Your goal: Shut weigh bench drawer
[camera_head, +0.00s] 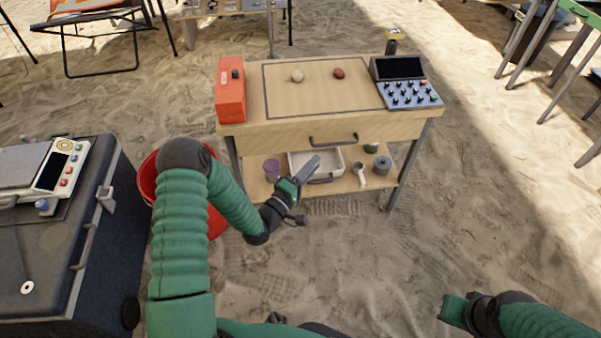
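The weigh bench (255,127) is a light wooden table with grey legs in the middle of the view. Its drawer (290,134) sits under the top, with a dark bar handle (333,140); its front looks about flush with the bench. My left gripper (306,177) is in front of the bench, below and left of the handle and apart from it. It points up toward the drawer, and its finger gap cannot be made out. My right arm's end (468,310) is low at the right, far from the bench; its fingers are not clear.
On the bench top are an orange box (230,90), a pale ball (297,76), a red ball (339,73) and a control console (408,85). The lower shelf holds a white tray (300,160) and small containers. A red bucket (147,178) and dark case (100,240) stand left. Sand ahead is clear.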

